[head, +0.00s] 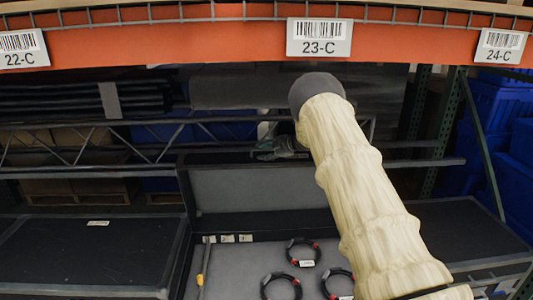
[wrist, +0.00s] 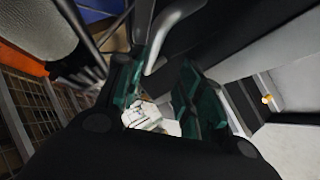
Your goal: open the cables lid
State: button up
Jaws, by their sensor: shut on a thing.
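The cables lid (head: 262,188) stands raised at the back of its open tote, its grey inner face toward me. Several black cable coils with red bands, such as one coil (head: 303,253), lie on the tote's grey floor. My gripper (head: 277,149) is at the lid's top edge, partly hidden behind it and my pale-sleeved arm. In the wrist view the teal fingers (wrist: 160,95) are shut at the lid, with a grey curved bar (wrist: 165,40) by them and a white piece (wrist: 150,118) between them. The exact grip point is hard to make out.
A closed dark tote (head: 85,255) with a white label stands at the left, and another dark lid (head: 470,230) at the right. An orange shelf beam (head: 180,45) with bay labels crosses above. Dark rack bars (head: 75,140) run behind the raised lid.

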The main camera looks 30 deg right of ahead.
jog(key=shift+f, duration=0.1)
jog(key=v, duration=0.7)
jog(key=shift+s+d+r, duration=0.2)
dwell(0.4)
